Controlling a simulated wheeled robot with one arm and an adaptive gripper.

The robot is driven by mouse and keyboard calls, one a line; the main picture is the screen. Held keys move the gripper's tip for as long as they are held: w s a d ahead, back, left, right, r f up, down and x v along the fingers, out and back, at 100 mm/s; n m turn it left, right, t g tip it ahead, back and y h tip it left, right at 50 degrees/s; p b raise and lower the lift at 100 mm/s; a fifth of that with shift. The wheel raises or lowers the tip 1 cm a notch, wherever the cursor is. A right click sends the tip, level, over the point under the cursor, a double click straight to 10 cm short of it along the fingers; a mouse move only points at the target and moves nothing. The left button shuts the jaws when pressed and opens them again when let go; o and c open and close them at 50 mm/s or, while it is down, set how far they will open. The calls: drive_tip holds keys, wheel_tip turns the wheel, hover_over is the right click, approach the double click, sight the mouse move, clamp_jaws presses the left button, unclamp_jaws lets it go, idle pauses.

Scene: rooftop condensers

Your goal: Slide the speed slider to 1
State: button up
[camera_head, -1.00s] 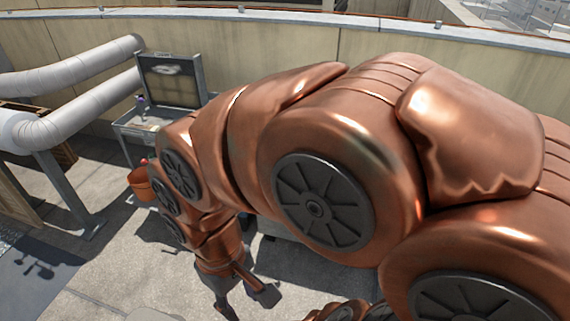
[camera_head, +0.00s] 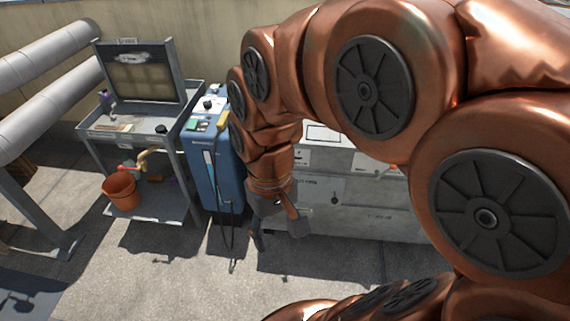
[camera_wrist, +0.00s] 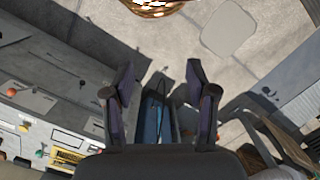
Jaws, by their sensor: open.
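My gripper (camera_head: 280,232) is open and empty. It points down in front of the grey cabinet and beside the blue unit, above the ground. In the wrist view its two dark fingers (camera_wrist: 160,82) are spread apart with nothing between the tips. I cannot make out a slider marked for speed. The blue unit (camera_head: 227,178) stands upright with a pale vertical strip on its front and small controls on top. The grey cabinet (camera_head: 375,224) has panels with small handles or knobs, partly hidden behind my arm; labels are too small to read.
A grey cart (camera_head: 95,128) with an upright framed board stands left of the blue unit. An orange bucket (camera_head: 120,192) sits on its lower shelf. Thick pipes (camera_head: 45,55) run at far left. The paved floor (camera_head: 175,280) in front is clear.

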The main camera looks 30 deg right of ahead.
drive_tip(key=w+d+f+m+t+b, duration=0.1)
drive_tip(key=w+d+f+m+b, duration=0.2)
drive_tip(key=w, duration=0.6)
drive_tip(key=w+d+f+y+b, duration=0.1)
drive_tip(key=w+d+f+b, duration=0.25)
drive_tip(key=w, duration=0.45)
drive_tip(key=w+d+f+m+t+b, duration=0.1)
drive_tip(key=w+d+f+m+b, duration=0.2)
drive_tip(key=w, duration=0.6)
drive_tip(key=w+d+f+m+t+b, duration=0.1)
drive_tip(key=w+d+f+m+b, duration=0.1)
drive_tip(key=w+d+f+b, duration=0.5)
drive_tip(key=w+d+f+m+b, duration=0.2)
drive_tip(key=w+d+f+b, duration=0.2)
drive_tip(key=w+d+f, duration=0.65)
drive_tip(key=f, duration=0.1)
drive_tip(key=s+d+f, duration=0.1)
drive_tip(key=f, duration=0.1)
drive_tip(key=s+f, duration=0.1)
drive_tip(key=f, duration=0.1)
drive_tip(key=shift+s+d+f+b, duration=0.1)
drive_tip(key=shift+d+f+b, duration=0.05)
drive_tip(key=shift+d+b, duration=0.25)
clamp_jaws()
